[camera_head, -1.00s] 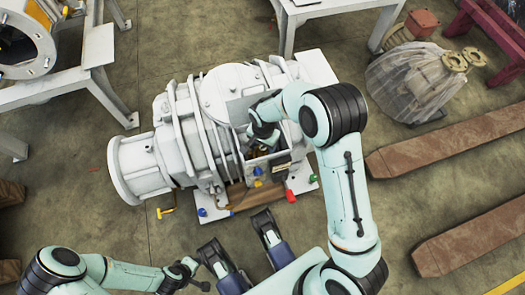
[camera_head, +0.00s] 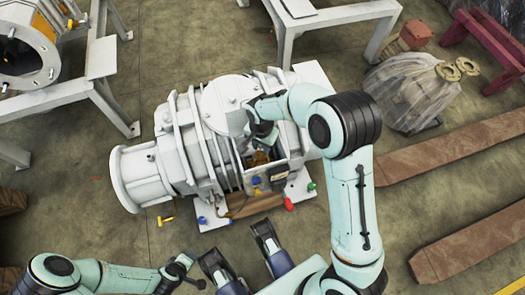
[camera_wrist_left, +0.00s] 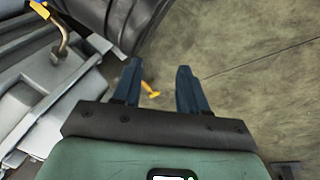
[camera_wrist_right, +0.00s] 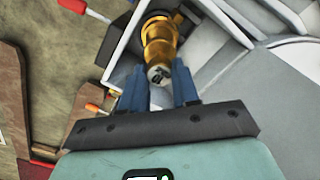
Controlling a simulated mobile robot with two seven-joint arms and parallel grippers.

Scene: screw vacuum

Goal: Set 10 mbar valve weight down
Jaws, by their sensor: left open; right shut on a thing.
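The 10 mbar valve weight (camera_wrist_right: 158,72) is a small silver-grey piece with dark marks, between the fingertips of my right gripper (camera_wrist_right: 160,84), which is shut on it. A brass valve part (camera_wrist_right: 160,38) lies right beyond it; I cannot tell whether the two touch. In the head view the brass (camera_head: 260,158) shows inside an opening of the white vacuum pump (camera_head: 215,112), below my right gripper, whose fingers are mostly hidden. My left gripper (camera_wrist_left: 157,88) is open and empty.
Colored-handled tools lie around the pump's front, including a red-handled one (camera_head: 289,204). A yellow-handled tool (camera_head: 165,220) lies on the floor. A wrapped bundle (camera_head: 408,90) and rusty beams (camera_head: 445,150) are at the right. Grey frames (camera_head: 335,25) stand at the back.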

